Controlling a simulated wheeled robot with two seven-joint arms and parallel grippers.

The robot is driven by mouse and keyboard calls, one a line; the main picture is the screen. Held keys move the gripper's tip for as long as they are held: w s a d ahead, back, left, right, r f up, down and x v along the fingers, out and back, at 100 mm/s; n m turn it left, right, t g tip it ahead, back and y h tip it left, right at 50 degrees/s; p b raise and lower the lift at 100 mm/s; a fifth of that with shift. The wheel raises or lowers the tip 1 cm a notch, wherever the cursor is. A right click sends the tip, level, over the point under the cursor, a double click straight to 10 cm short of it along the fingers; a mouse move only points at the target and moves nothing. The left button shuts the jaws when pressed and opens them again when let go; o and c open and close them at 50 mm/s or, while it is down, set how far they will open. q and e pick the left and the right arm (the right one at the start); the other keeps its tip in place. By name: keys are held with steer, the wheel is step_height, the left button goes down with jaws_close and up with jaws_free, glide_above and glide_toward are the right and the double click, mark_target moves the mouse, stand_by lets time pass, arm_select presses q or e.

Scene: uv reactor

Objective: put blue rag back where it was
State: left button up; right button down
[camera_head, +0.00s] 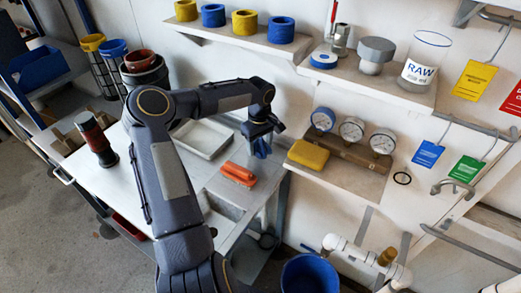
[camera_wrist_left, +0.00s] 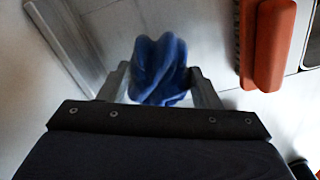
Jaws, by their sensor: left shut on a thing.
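The blue rag (camera_wrist_left: 158,72) is a bunched cloth between the two fingers of my left gripper (camera_wrist_left: 160,92) in the left wrist view. The gripper is shut on it. In the head view my left gripper (camera_head: 262,138) points down near the back right of the white bench, and a small part of the rag (camera_head: 261,148) shows below it. I cannot tell whether the rag touches the bench. My right gripper is not in view.
An orange brush-like block (camera_head: 238,174) lies just in front of the rag. A white tray (camera_head: 203,138) is to its left. A shelf with a yellow sponge (camera_head: 308,154) and gauges (camera_head: 352,130) is to its right. A blue bucket (camera_head: 309,274) stands below.

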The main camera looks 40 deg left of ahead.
mark_target(260, 144)
arm_select(q)
steer(key=shift+f, duration=1.6)
steer(key=o, duration=0.9)
steer(key=shift+r, duration=0.1)
step_height(260, 144, up, 7)
steer(key=shift+r, duration=0.2)
steer(key=shift+s+f, duration=0.1)
